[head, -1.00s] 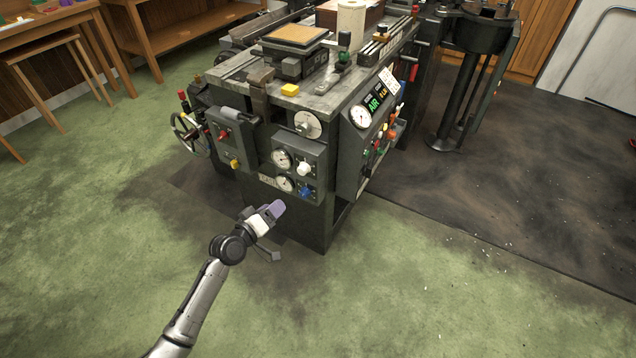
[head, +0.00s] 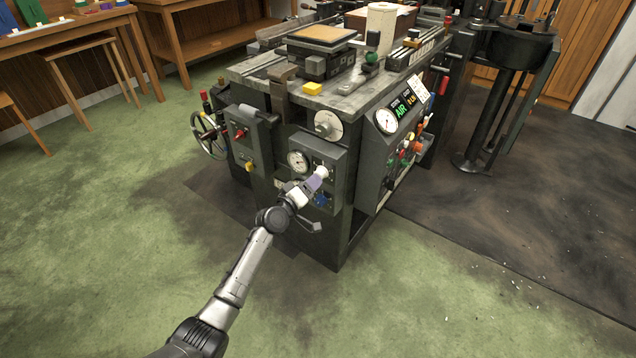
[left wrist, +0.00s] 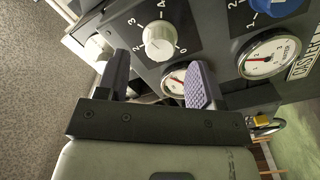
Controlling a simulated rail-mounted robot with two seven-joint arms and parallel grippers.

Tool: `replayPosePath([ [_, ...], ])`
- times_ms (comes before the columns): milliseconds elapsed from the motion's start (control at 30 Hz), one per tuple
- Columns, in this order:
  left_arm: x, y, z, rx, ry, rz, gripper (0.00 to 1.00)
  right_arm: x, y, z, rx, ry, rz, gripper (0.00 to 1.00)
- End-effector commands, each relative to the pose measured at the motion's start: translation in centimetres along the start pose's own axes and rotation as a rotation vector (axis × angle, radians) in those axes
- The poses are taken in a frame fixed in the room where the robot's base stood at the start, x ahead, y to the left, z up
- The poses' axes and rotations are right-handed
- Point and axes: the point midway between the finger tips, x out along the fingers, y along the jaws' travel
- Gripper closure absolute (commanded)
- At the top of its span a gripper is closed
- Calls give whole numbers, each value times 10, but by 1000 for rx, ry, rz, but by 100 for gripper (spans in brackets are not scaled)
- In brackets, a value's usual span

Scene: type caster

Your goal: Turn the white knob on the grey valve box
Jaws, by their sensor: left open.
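The grey valve box (head: 340,165) is on the front of the machine. Its white knob (head: 321,171) shows just past my left gripper (head: 309,186). In the left wrist view the white knob (left wrist: 160,41) has a number scale around it and lies ahead of the open fingers (left wrist: 160,68), in line with the gap between them. The fingers are empty, and the knob seems to be beyond their tips. The blue knob (head: 320,200) is below the white one; it also shows in the left wrist view (left wrist: 270,8). My right gripper is not in view.
A gauge (head: 298,161) is left of the white knob; my gripper partly hides the lower gauge. A red-knobbed box (head: 240,133) and handwheel (head: 207,138) stand to the left. The side panel (head: 405,145) carries several coloured controls. Green floor in front is clear.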

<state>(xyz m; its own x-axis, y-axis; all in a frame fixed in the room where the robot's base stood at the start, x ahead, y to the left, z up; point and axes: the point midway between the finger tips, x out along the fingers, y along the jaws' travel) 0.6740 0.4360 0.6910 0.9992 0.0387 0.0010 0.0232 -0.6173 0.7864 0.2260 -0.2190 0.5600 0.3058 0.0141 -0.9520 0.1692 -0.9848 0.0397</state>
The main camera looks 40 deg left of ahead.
Motion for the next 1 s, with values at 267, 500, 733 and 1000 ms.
replayPosePath([
  [267,34,-2,1,0,0,1,39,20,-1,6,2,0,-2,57],
  [500,44,0,0,0,0,0,39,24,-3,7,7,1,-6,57],
  [733,45,0,0,0,-1,0,39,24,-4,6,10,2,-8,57],
  [1000,45,0,0,0,0,0,56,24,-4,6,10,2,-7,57],
])
